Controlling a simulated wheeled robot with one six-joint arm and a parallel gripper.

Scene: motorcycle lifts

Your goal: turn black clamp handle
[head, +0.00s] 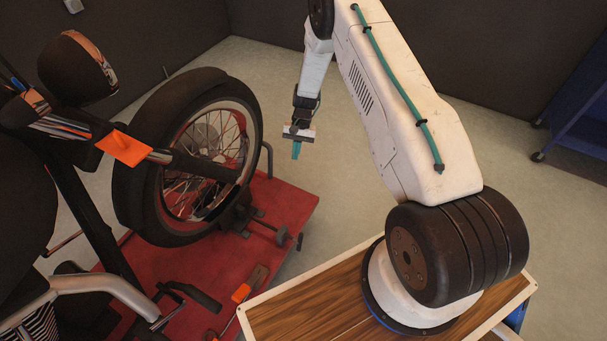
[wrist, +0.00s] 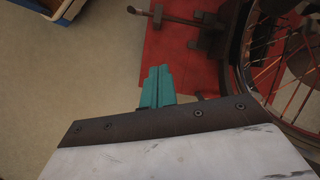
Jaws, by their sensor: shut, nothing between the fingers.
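The black clamp handle (head: 283,236) sticks out to the right from the wheel clamp (head: 240,214) at the foot of the front wheel. It is a rod with a short crossbar at its end. In the wrist view the handle (wrist: 158,17) shows at the top, with the clamp (wrist: 206,32) to its right. My gripper (head: 296,151) has teal fingers pointing down and pressed together, holding nothing. It hangs in the air to the right of the wheel, above the handle in the picture and apart from it. The fingertips (wrist: 155,72) also show in the wrist view.
The motorcycle's front wheel (head: 186,155) stands on the red lift platform (head: 283,198). A small orange-tipped lever (head: 241,293) lies near the platform's front. A wooden-topped cart (head: 300,300) is under my arm. Grey floor (head: 345,190) is clear right of the lift.

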